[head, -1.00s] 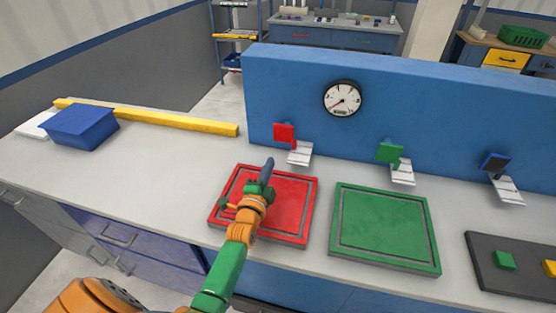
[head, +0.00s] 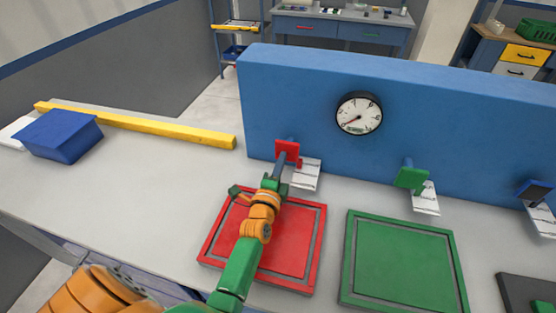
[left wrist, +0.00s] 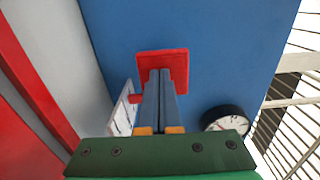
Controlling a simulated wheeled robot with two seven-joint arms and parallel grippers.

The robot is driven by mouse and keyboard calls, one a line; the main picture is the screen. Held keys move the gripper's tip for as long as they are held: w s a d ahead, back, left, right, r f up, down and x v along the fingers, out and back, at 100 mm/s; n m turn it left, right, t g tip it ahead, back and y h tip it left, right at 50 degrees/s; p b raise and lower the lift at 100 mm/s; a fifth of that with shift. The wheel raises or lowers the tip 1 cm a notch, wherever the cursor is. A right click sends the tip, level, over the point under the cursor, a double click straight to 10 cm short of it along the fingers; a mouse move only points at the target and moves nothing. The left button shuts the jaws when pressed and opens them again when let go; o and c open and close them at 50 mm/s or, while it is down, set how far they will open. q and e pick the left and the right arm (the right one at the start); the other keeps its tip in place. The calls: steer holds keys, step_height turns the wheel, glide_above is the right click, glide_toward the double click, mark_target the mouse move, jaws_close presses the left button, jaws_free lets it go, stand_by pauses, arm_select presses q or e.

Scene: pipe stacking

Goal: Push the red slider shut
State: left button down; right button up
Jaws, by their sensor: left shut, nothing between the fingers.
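The red slider (head: 288,147) is a red square plate on the front of the blue wall panel (head: 215,60), above a small white plate. It also shows in the left wrist view (left wrist: 178,58), straight ahead of the fingers. My left gripper (head: 280,164) is shut and empty, its fingertips at the slider's lower part. In the left wrist view, the closed fingers (left wrist: 160,80) overlap the red plate; I cannot tell whether they touch it. My right gripper is not in view.
A red pad (head: 300,262) lies under my left arm, with a green pad (head: 402,262) to its right. A green slider (head: 410,177) and a dark blue slider (head: 532,192) are farther right. A round gauge (head: 359,113), a yellow bar (head: 140,124) and a blue bin (head: 58,135) are also present.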

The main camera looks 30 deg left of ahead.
mark_target(291, 139)
arm_select(q)
steer(key=x, duration=0.1)
steer(key=b+x, duration=0.1)
steer(key=x, duration=0.1)
steer(key=shift+d+r, duration=0.1)
steer(key=shift+r, duration=0.25)
stand_by(0.4)
steer(key=shift+s, duration=0.1)
